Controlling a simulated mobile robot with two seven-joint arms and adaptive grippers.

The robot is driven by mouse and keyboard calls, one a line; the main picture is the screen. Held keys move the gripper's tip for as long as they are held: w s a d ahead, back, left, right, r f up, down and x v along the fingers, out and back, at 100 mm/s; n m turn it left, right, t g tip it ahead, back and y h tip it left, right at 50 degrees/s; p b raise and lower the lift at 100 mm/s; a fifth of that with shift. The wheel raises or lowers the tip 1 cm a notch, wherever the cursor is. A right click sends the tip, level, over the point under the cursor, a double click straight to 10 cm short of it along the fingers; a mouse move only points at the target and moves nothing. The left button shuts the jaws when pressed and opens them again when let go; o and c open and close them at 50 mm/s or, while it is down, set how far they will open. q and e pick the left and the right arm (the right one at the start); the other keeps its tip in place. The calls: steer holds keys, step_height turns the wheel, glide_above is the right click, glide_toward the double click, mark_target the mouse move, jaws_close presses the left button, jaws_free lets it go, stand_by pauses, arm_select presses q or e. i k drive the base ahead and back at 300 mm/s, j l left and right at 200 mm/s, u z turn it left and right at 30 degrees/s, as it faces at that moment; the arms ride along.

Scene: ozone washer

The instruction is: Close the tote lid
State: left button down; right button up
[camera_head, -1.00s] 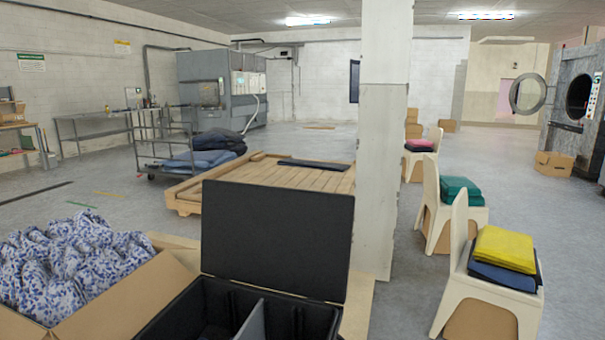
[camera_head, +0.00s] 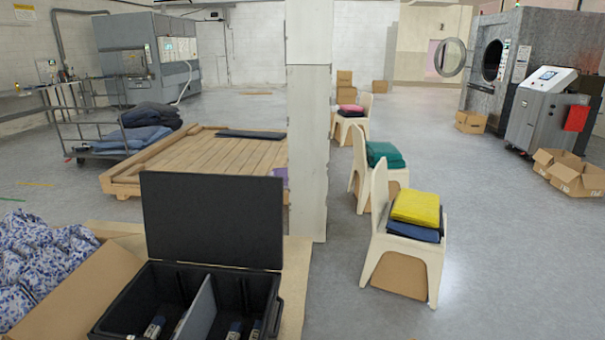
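The black tote (camera_head: 264,292) stands at the bottom of the view, left of the middle, on a light wooden surface (camera_head: 297,262). Its black lid (camera_head: 212,218) is open and stands upright along the tote's far edge. A grey divider (camera_head: 200,312) splits the inside, and several small bottle-like items (camera_head: 235,329) lie low in it. The front of the tote is cut off by the picture's lower edge. Neither of my grippers shows in the view.
A cardboard box (camera_head: 85,295) with blue-and-white patterned cloth (camera_head: 40,262) sits left of the tote. A white pillar (camera_head: 307,150) rises behind it. Chairs (camera_head: 405,255) with folded cloths stand to the right, and open floor (camera_head: 500,260) lies beyond them.

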mark_target(225, 221)
steer(key=l+z, duration=0.15)
steer(key=z, duration=3.35)
steer(key=i+u, duration=0.2)
steer(key=i, duration=0.2)
steer(key=i+l+u, duration=0.25)
steer(key=i, duration=0.15)
steer(key=i+l+u, duration=0.2)
steer(key=i, duration=0.15)
steer(key=i+j+u, duration=0.15)
steer(key=i+u, duration=0.3)
steer(key=i, duration=0.3)
steer(key=i+l+u, duration=0.1)
steer(key=i+u, duration=0.35)
steer(key=i, duration=0.25)
steer(key=i+j+u, duration=0.1)
steer(key=i+u, duration=0.7)
steer(key=i+l+u, duration=0.2)
steer(key=i+u, duration=0.2)
steer(key=i+j+u, duration=0.15)
steer(key=i+u, duration=0.65)
steer(key=i+l+u, duration=0.15)
steer(key=i+u, duration=0.25)
steer(key=i+j+u, duration=0.15)
steer(key=i+u, duration=0.6)
steer(key=i+l+u, duration=0.1)
steer(key=i+u, duration=0.7)
steer(key=i, duration=0.35)
steer(key=i+l+u, duration=0.15)
steer(key=i+u, duration=0.25)
steer(key=i, duration=0.35)
